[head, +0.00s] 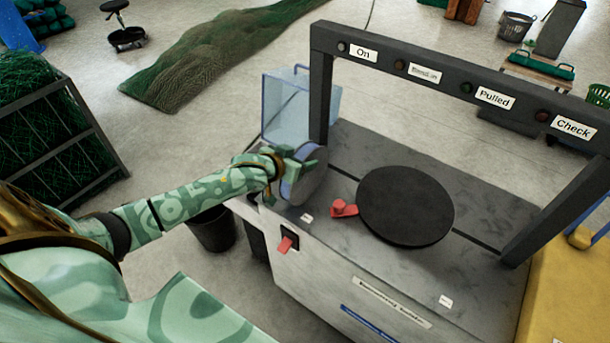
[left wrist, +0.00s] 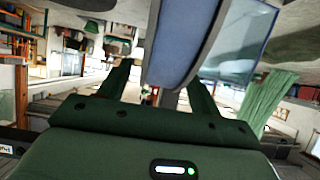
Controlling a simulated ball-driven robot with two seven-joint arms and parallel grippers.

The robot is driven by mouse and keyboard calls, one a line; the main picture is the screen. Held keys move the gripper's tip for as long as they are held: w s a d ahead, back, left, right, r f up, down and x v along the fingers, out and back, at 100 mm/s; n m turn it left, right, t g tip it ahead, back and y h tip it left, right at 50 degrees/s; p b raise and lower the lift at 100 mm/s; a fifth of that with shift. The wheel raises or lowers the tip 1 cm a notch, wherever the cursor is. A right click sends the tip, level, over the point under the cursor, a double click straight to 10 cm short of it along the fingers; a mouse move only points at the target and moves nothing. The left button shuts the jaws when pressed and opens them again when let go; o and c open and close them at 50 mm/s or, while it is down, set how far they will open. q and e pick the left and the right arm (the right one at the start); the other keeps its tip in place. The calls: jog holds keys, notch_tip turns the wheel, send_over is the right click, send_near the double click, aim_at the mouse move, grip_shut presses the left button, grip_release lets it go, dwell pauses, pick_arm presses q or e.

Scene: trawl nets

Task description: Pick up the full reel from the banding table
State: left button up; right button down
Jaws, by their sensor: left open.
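The reel (head: 312,182), a pale grey and blue upright disc, stands at the left end of the grey banding table (head: 330,240). My left gripper (head: 306,160) is at the reel's upper left side and hides part of it. In the left wrist view the blue-grey reel (left wrist: 183,45) rises between the two dark fingers of the open gripper (left wrist: 158,90). I cannot tell whether the fingers touch it. My right gripper is in neither view.
A black round plate (head: 405,206) and a red part (head: 343,209) are on the tabletop. A dark frame (head: 455,75) with labelled lamps spans it. A clear blue bin (head: 298,108) is behind the reel. A dark bucket (head: 213,230) stands on the floor at left.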

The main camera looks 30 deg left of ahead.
pick_arm(q)
jog(key=x, duration=0.3)
jog(key=shift+w+f+b, duration=0.1)
jog(key=shift+w+b, duration=0.05)
jog(key=shift+b, duration=0.25)
grip_shut()
jog(key=shift+r, duration=0.2)
